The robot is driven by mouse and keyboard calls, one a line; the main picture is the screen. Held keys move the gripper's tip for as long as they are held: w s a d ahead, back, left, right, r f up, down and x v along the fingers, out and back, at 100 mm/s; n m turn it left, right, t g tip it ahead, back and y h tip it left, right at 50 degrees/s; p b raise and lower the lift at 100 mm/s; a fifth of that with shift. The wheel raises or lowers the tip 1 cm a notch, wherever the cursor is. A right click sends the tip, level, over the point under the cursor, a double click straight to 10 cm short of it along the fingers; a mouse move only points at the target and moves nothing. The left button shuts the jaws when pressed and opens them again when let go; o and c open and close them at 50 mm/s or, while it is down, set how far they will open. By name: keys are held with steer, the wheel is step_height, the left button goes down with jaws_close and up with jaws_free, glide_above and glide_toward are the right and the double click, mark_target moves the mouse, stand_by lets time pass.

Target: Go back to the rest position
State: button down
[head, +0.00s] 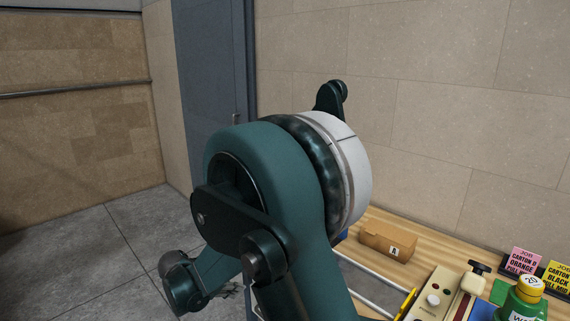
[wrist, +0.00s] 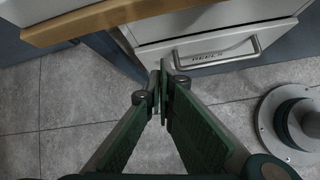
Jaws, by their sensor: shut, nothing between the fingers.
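My gripper (wrist: 162,92) shows in the wrist view with its two green-padded fingers shut together at the tips. Nothing is between them. The fingertips hang over the grey tiled floor, close to the front of a white drawer (wrist: 190,52) with a handle marked REELS. In the head view my green arm fills the middle, and I cannot make out the gripper's fingers there.
The wooden tabletop (head: 367,222) stands at the right with a brown carton (head: 388,241) marked A, a press-like device (head: 435,300), a green bottle (head: 522,300) and job cards (head: 522,262). Its edge (wrist: 85,22) lies above the drawer. The left floor (head: 110,250) is clear.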

steer(key=s+d+r+m+y, duration=0.2)
steer(key=s+d+r+m, duration=0.3)
steer(key=d+r, duration=0.55)
steer(key=s+d+r+m+y, duration=0.1)
steer(key=s+d+r+m, duration=0.5)
steer(key=d, duration=0.8)
steer(key=s+d+r+m+y, duration=0.1)
steer(key=s+d+r+m, duration=0.1)
steer(key=s+d+m, duration=0.4)
steer(key=s+d+r+m+t+y+b, duration=0.1)
steer(key=s+d+m, duration=0.6)
steer(key=s, duration=0.7)
steer(key=shift+s+d+r, duration=0.25)
steer(key=shift+d+r, duration=0.1)
steer(key=shift+d, duration=0.7)
